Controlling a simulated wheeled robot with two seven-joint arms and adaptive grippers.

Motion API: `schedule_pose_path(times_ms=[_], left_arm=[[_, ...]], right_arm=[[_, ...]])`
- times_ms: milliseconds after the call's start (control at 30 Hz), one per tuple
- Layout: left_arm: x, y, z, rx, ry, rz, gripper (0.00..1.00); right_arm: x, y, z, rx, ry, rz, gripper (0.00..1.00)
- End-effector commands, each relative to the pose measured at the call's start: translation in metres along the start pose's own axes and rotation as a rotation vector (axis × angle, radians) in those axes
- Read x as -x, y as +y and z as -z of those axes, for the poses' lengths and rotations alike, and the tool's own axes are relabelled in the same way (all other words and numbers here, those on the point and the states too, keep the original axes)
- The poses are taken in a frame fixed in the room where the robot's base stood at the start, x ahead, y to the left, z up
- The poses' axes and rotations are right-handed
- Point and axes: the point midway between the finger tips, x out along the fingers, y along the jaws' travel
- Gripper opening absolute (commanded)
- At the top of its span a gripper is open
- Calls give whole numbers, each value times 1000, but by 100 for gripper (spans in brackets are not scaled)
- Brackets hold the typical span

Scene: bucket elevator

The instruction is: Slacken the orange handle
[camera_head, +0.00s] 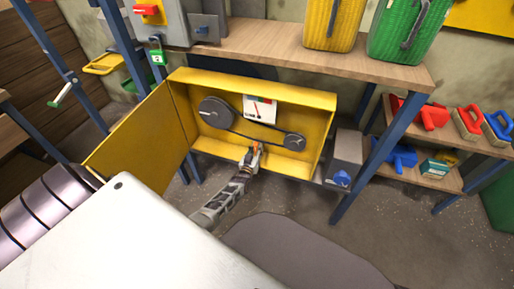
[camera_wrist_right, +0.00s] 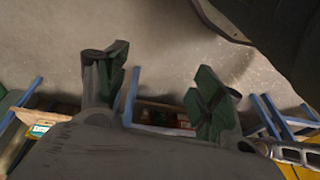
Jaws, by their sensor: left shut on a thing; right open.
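The orange handle (camera_head: 256,148) is small and sits at the lower middle of an open yellow box (camera_head: 322,150). My left gripper (camera_head: 252,157) is at the handle and shut on it, and its fingers hide most of it. Inside the box, a belt (camera_head: 250,137) runs around a large dark pulley (camera_head: 216,112) on the left and a smaller pulley (camera_head: 295,142) on the right. My right gripper (camera_wrist_right: 162,88) is open and empty in the right wrist view, with its two fingers wide apart above the floor.
The yellow door (camera_head: 135,140) stands open at the left. A wooden shelf (camera_head: 300,58) with a yellow and a green container is above the box. A grey unit with a blue knob (camera_head: 341,178) is right of it. The side shelf (camera_head: 425,175) holds several brushes and tools. Floor is free at the lower right.

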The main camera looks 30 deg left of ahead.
Motion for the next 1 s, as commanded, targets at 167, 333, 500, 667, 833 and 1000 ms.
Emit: schedule_pose_path(times_ms=[167, 333, 500, 667, 833, 1000], left_arm=[[0, 1, 0, -105, -3, 0, 0], [1, 0, -1, -166, -3, 0, 0], [1, 0, -2, -189, -3, -1, 0], [1, 0, -2, -193, -3, -1, 0], [1, 0, -2, -193, -3, -1, 0], [0, 0, -1, -192, -2, -1, 42]], right_arm=[[-6, 2, -1, -1, -11, -4, 68], [-9, 3, 0, -1, -9, -6, 68], [-12, 3, -2, -1, -17, -7, 68], [-13, 3, -4, -2, -21, -7, 68], [-12, 3, -4, -2, -21, -7, 68], [-10, 3, -2, -2, -17, -6, 68]])
